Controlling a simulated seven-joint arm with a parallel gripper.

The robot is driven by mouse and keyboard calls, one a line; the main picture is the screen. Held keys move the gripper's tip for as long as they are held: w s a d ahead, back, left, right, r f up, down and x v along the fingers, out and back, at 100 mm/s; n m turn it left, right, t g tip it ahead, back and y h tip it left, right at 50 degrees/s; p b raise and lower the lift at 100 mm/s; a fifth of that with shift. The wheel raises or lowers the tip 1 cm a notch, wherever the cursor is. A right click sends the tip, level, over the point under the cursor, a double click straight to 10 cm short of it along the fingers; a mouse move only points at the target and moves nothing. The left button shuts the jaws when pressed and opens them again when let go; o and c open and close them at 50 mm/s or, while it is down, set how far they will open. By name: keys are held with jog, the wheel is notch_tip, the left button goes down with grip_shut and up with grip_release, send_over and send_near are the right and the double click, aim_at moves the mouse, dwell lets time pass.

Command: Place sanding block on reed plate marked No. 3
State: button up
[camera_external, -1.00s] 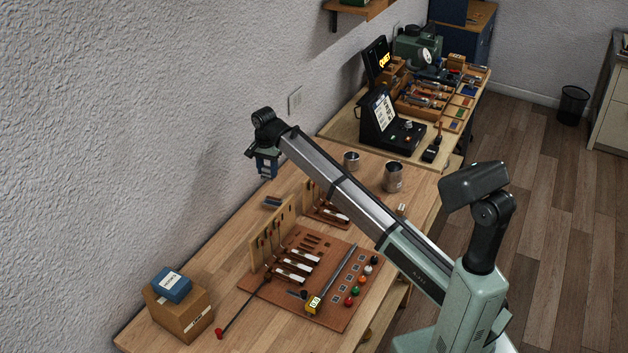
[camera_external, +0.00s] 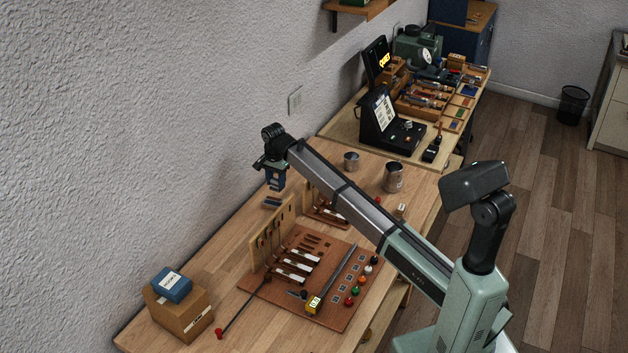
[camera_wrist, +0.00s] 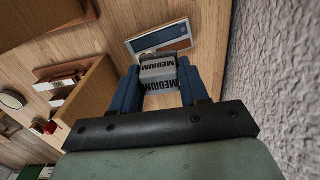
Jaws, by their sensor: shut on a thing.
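My gripper (camera_external: 275,183) is above the far back part of the bench, close to the wall. In the wrist view its blue fingers are shut on a pale grey sanding block (camera_wrist: 158,72) marked MEDIUM, which shows between them. In the external view the block is too small to tell from the fingers. A shallow tray (camera_wrist: 160,37) with a grey-blue and a brown section lies just beyond the block; in the external view this small tray (camera_external: 272,202) is beneath the gripper. No plate with a readable No. 3 shows.
A brown mat (camera_external: 330,317) holds white-ended tools, small square plates and coloured knobs. An upright wooden rack (camera_external: 265,240) stands at its left edge, another behind it. Metal cups (camera_external: 393,177) stand at right. Boxes (camera_external: 180,310) are at the front left. The wall is close.

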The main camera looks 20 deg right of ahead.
aim_at(276, 180)
jog(key=shift+f, duration=3.05)
jog(key=shift+f, duration=0.1)
jog(key=o, duration=1.1)
jog(key=shift+c, duration=0.2)
notch_tip(276, 180, up, 12)
jog(key=shift+r, duration=0.15)
